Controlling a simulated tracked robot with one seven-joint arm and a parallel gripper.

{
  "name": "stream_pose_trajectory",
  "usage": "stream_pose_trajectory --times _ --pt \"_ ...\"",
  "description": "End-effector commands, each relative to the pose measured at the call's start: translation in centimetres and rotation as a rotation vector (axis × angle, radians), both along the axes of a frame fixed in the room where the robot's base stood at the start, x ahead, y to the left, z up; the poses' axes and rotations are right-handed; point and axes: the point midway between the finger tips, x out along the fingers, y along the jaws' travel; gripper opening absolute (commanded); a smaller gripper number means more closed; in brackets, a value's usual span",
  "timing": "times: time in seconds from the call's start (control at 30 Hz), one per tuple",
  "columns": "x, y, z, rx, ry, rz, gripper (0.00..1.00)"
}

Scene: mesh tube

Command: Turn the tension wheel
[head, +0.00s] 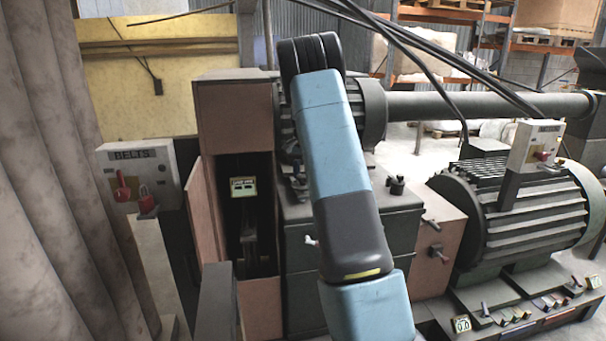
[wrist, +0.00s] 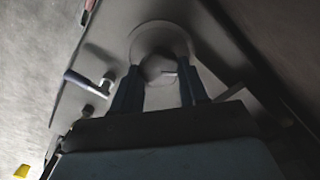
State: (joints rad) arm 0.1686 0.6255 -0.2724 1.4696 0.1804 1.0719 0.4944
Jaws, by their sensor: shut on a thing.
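In the wrist view, my gripper (wrist: 158,82) has its two dark blue fingers on either side of a round grey part, which I take to be the tension wheel (wrist: 160,36). It shows as a pale disc with a darker round centre and a small light mark, and the fingers are shut on it. The picture is dim, so the exact contact is hard to see. In the head view my blue and black arm reaches forward over the machine, and my gripper and the wheel are hidden.
A machine with an open brown cabinet (head: 233,115) stands ahead. A "BELTS" switch box (head: 140,177) with red parts is at left, beside a pale curtain-like surface (head: 50,200). A large finned motor (head: 520,215) is at right. In the wrist view, a handle (wrist: 80,80) sticks out left of the fingers.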

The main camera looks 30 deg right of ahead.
Motion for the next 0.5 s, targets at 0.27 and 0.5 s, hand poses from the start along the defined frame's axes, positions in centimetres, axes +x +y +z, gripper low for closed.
stream_pose_trajectory --times 0.27,0.5 --pt "0.21 0.02 0.25 -0.002 -0.007 -0.078 0.13" --pt "0.21 0.02 0.26 -0.002 -0.008 -0.093 0.13"
